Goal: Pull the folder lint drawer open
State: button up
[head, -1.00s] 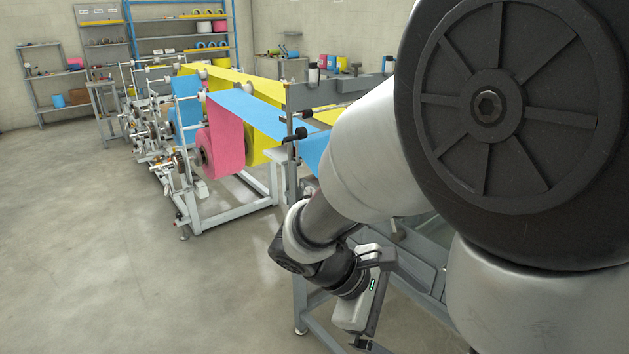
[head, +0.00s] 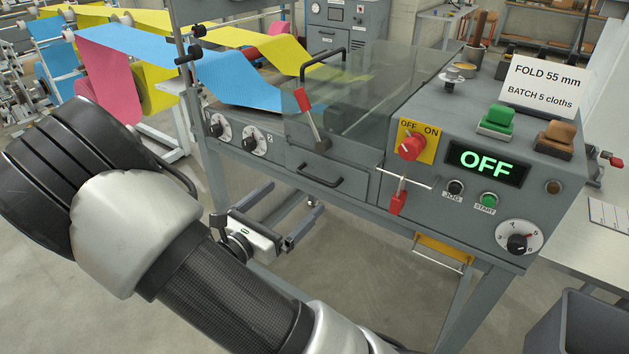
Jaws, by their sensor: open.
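The lint drawer (head: 345,187) is a grey front panel low on the grey folder machine in the head view. It carries a black bar handle (head: 322,178) and looks shut, flush with the machine's front. My gripper (head: 294,200) is below and a little left of the handle, in front of the machine's frame. Its two grey fingers are spread wide with nothing between them. They appear apart from the handle; the exact depth gap is hard to tell.
The control box shows an OFF display (head: 487,164) and a red switch (head: 411,147). A red padlock tag (head: 398,202) hangs right of the drawer. A red-gripped lever (head: 312,117) stands above it. A grey bin (head: 575,325) stands at lower right.

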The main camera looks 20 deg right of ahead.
aim_at(315, 178)
jog(key=b+x, duration=0.1)
jog(key=x, duration=0.9)
jog(key=shift+w+d, duration=0.2)
jog(key=shift+d, duration=0.05)
jog(key=c, duration=1.2)
jog(key=shift+o, duration=0.2)
jog(key=p+v, duration=0.5)
jog(key=v, duration=1.7)
jog(key=o, duration=1.2)
jog(key=shift+c, duration=0.2)
